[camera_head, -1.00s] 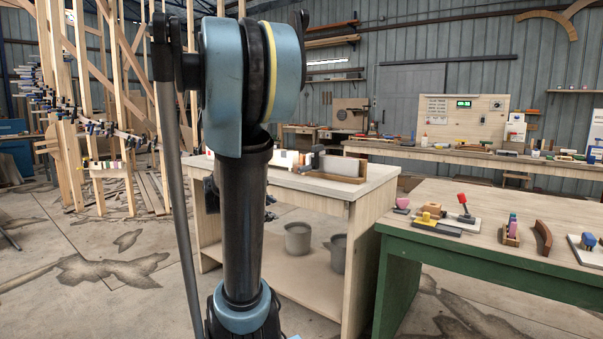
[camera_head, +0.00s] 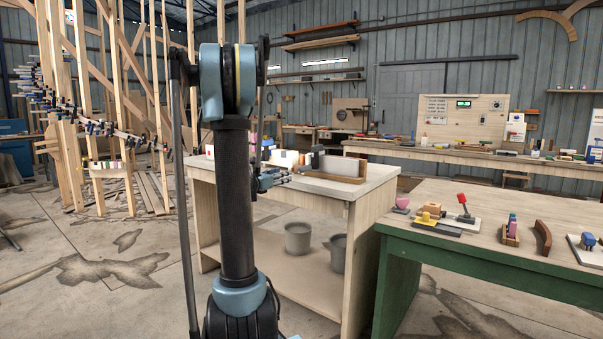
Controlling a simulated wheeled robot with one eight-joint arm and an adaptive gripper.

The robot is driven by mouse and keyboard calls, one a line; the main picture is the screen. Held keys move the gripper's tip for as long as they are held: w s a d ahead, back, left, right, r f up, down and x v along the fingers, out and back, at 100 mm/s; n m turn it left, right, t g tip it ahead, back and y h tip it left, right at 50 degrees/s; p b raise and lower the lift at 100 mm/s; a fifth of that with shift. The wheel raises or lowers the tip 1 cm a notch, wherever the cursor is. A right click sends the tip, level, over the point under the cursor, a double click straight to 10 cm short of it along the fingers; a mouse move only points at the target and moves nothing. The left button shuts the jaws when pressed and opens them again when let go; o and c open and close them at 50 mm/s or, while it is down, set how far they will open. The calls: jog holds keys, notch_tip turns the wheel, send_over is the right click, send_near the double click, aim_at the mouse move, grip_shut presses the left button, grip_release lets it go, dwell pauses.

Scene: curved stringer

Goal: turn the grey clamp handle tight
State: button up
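I cannot single out the grey clamp handle with certainty. Many small clamps (camera_head: 100,128) with blue, white and dark parts line the curved wooden strip among the upright posts at the left; their handles are too small to tell apart. A dark grey upright piece (camera_head: 316,157) also stands on the middle bench, beside a white block. My arm stands upright in the centre and hides part of the scene behind it. The end of my arm, with my gripper (camera_head: 280,178), shows small and partly hidden at the middle bench's front edge. Its fingers are too small to read.
The middle bench (camera_head: 350,192) holds a wooden board and white blocks, with two grey buckets (camera_head: 298,237) on its lower shelf. A green-sided table (camera_head: 480,262) with several small tools stands at the right. Open concrete floor (camera_head: 110,270) lies at the left.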

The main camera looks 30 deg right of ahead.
aim_at(303, 169)
jog(key=x, duration=1.6)
grip_shut()
